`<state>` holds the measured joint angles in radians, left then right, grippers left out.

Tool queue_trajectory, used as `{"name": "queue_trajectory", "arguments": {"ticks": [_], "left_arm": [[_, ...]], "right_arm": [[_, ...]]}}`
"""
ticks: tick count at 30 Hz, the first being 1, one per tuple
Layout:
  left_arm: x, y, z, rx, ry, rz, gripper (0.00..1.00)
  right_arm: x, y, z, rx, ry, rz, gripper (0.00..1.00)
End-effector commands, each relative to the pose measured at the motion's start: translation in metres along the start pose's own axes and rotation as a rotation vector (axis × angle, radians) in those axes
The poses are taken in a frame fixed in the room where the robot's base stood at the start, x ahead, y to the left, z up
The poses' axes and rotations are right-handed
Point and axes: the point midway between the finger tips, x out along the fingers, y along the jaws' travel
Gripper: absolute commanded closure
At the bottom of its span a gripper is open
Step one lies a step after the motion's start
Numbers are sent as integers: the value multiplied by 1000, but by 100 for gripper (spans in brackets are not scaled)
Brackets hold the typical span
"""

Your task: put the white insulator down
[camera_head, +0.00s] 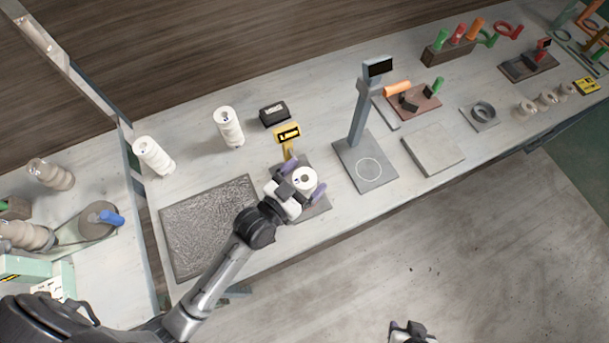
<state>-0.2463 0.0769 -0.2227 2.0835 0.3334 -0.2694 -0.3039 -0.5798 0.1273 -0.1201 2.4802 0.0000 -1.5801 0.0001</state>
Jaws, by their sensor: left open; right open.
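A white insulator (305,180), seen from its top with a dark spot at one side, stands upright at a grey base plate (317,210) of a small stand with a yellow display (287,133). My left gripper (304,177) is open, with its purple fingertips on either side of this insulator. The gripper body and fingers hide its lower part; I cannot tell whether the fingers touch it. Two more white insulators, one at left (153,155) and one further right (228,127), stand on the table. My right gripper (409,332) is open at the bottom edge, over the floor, away from the table.
A dark textured mat (210,222) lies left of the stand. A grey post stand (366,166) with a circled plate is close on the right. A black box (273,114) stands behind. A pale slab (433,148) lies further right.

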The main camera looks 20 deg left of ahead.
Motion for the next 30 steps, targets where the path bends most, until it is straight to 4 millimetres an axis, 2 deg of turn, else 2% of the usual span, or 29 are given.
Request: {"name": "queue_trajectory", "arguments": {"ticks": [5, 12, 18, 24, 30], "left_arm": [[-20, 0, 0, 2, -3, 0, 12], [-66, 0, 0, 1, -3, 1, 12], [-97, 0, 0, 1, -2, 1, 12], [-114, 0, -1, 0, 0, 0, 12], [-120, 0, -1, 0, 0, 0, 12]], "right_arm": [[-1, 0, 0, 0, 1, 0, 57], [-1, -2, -1, 5, 1, -4, 57], [-1, -3, -1, 9, 2, -8, 57], [0, -3, -1, 10, 1, -8, 57], [0, -3, -1, 9, 1, -8, 57]]}}
